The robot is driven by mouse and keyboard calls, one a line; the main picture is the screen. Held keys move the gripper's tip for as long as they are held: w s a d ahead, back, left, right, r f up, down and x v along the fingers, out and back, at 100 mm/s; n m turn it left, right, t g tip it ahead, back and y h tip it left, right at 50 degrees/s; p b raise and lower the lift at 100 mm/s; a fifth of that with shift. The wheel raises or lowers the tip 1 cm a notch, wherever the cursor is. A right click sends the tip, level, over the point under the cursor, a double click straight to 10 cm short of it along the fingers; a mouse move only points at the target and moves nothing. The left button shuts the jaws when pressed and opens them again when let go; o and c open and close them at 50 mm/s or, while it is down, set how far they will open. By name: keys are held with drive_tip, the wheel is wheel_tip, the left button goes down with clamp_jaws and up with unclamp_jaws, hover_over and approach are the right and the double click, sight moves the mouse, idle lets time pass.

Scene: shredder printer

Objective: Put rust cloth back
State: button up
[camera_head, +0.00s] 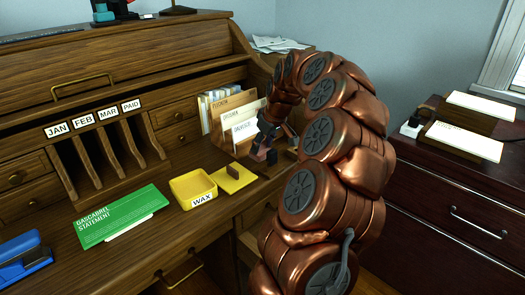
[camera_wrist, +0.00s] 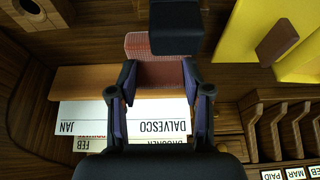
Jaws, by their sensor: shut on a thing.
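My gripper (camera_wrist: 160,80) is over the right part of the desk, in front of the letter rack. In the wrist view its two dark fingers stand either side of a flat rust-brown piece (camera_wrist: 160,74), which looks like the rust cloth and is held between them. A red checked patch (camera_wrist: 137,46) shows just beyond it, partly behind a black block (camera_wrist: 175,27); I cannot tell whether it is part of the same cloth.
The letter rack (camera_head: 213,137) holds several envelopes close behind my gripper. A green statement (camera_head: 120,215) and blue stapler (camera_head: 22,258) lie further left.

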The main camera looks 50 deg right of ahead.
drive_tip(key=shift+f, duration=1.1)
drive_tip(key=shift+f, duration=0.15)
drive_tip(key=o, duration=1)
drive_tip(key=shift+s+r, duration=0.15)
drive_tip(key=shift+r, duration=0.45)
drive_tip(key=v, duration=1.1)
drive_tip(key=shift+s+p, duration=0.1)
drive_tip(key=shift+p, duration=0.3)
